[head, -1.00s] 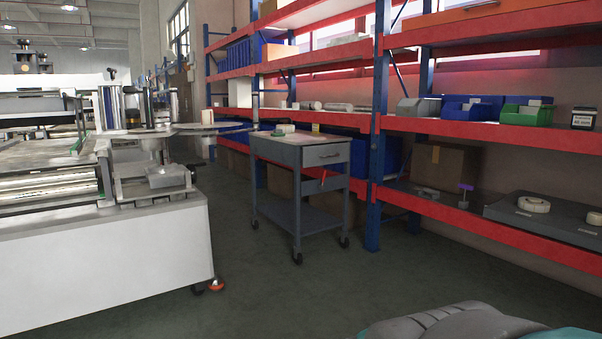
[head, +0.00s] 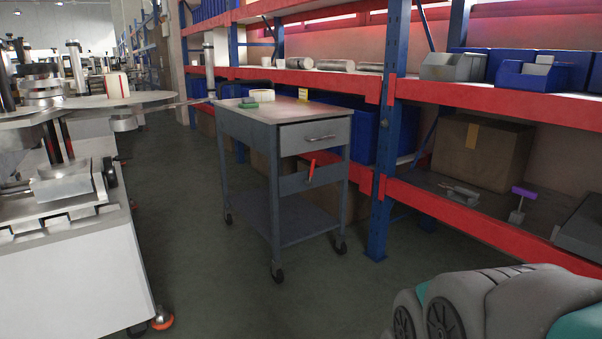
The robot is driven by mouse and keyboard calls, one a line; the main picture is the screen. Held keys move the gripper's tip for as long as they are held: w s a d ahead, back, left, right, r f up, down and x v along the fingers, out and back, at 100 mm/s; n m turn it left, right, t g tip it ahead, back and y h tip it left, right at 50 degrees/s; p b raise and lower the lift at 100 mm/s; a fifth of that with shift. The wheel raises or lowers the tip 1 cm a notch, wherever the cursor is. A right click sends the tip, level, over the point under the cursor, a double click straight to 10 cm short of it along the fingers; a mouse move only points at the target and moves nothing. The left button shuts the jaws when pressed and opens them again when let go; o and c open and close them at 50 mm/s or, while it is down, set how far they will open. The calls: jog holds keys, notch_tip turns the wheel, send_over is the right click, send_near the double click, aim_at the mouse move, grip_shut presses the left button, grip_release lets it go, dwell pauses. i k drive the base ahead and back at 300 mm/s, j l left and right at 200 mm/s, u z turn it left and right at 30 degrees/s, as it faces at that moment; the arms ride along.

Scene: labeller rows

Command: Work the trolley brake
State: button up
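The grey trolley (head: 247,130) stands on the floor ahead, a little left of the middle of the head view. It has a drawer with a handle, a lower shelf and dark castors. A red lever (head: 311,170), which looks like the brake, sits on the panel below the drawer. It is tilted a little, with its upper end to the right. Nothing touches the trolley's front. My gripper is out of view; only a grey and teal part of my own body shows at the bottom right.
A green item (head: 249,105) and a white roll (head: 259,95) are on the trolley top. A blue-posted rack with red beams (head: 480,214) stands close behind and right. A white machine (head: 75,285) is at the left. The floor before the trolley is clear.

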aim_at(309, 182)
jog(key=i+j+z, duration=0.2)
jog(key=i, duration=1.85)
jog(key=i+j, duration=0.1)
jog(key=j, duration=0.15)
jog(key=i+j, duration=0.1)
jog(key=j, duration=0.15)
